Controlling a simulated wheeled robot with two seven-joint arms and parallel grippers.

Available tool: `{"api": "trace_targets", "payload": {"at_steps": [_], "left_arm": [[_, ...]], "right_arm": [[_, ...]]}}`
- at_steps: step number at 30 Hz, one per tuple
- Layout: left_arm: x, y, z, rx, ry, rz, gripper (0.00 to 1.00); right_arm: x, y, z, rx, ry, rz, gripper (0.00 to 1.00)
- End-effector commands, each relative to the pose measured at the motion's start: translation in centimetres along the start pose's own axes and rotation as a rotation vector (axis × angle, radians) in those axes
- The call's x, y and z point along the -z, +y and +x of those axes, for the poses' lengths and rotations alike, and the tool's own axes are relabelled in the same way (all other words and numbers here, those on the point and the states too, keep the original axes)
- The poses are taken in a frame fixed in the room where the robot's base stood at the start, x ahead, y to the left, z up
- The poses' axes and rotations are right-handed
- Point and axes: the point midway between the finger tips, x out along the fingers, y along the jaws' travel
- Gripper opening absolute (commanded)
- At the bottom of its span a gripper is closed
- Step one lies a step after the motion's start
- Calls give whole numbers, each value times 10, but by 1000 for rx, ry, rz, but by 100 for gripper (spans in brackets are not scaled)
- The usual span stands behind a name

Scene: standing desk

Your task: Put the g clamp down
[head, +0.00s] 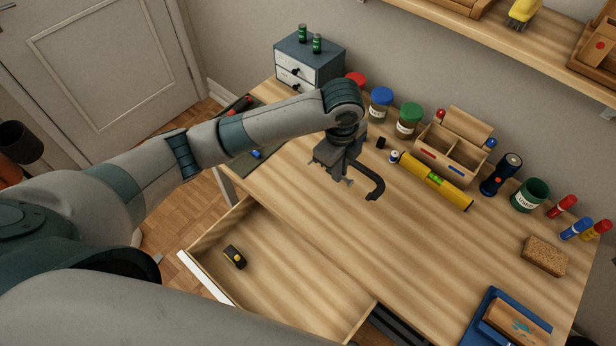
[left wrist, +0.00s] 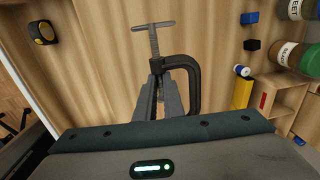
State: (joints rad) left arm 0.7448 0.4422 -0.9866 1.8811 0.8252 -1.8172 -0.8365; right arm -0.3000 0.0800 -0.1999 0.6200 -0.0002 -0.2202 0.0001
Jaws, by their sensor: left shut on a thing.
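The g clamp (head: 373,184) is a dark C-shaped frame with a grey screw and T-bar handle. My left gripper (head: 341,170) is shut on it, over the middle of the desk near the open drawer. In the left wrist view the clamp (left wrist: 196,84) sits at the tips of my left gripper's fingers (left wrist: 165,88), with the screw handle pointing away. I cannot tell for sure whether the clamp touches the desk top. My right gripper is not in view.
An open drawer (head: 290,290) holds a tape measure (head: 234,257). A yellow level (head: 436,181), wooden organiser (head: 455,150), jars, flashlight (head: 502,174) and sponge (head: 544,256) stand to the right and back. The desk's (head: 440,250) middle right is clear.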

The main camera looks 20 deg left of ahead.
Motion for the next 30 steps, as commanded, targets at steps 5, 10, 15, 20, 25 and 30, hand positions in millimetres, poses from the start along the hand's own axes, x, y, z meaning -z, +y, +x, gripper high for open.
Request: {"api": "trace_targets", "payload": {"at_steps": [5, 10, 15, 20, 25, 30], "left_arm": [[-31, 10, 14, -3, -2, -5, 0], [-61, 19, 32, -2, -3, -5, 0], [-85, 27, 47, -1, -1, -4, 0], [-96, 30, 54, 1, -1, -2, 0], [-97, 30, 56, 2, 0, -1, 0], [-97, 30, 56, 2, 0, -1, 0]], "right_arm": [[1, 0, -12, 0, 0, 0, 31], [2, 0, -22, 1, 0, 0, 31], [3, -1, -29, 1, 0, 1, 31], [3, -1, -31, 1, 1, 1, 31], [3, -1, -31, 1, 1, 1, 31], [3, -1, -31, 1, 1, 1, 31]]}}
